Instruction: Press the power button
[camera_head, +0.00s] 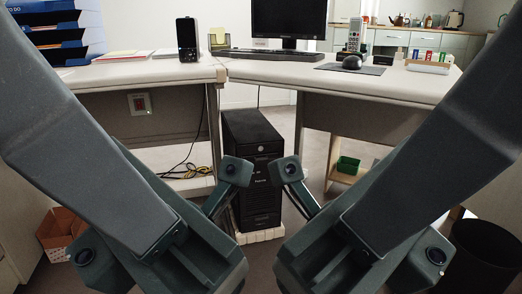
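A black computer tower (245,125) stands upright between the two desk sections, on a pale slatted base near the floor. A small round silvery button (262,149) shows on its front face; I cannot read any mark on it. My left arm comes in from the left and my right arm from the right, both in front of the tower and apart from it as far as I can tell.
A red switch (140,103) sits on the left desk panel. Cables (185,172) lie left of the tower. A dark bin (487,250) stands lower right.

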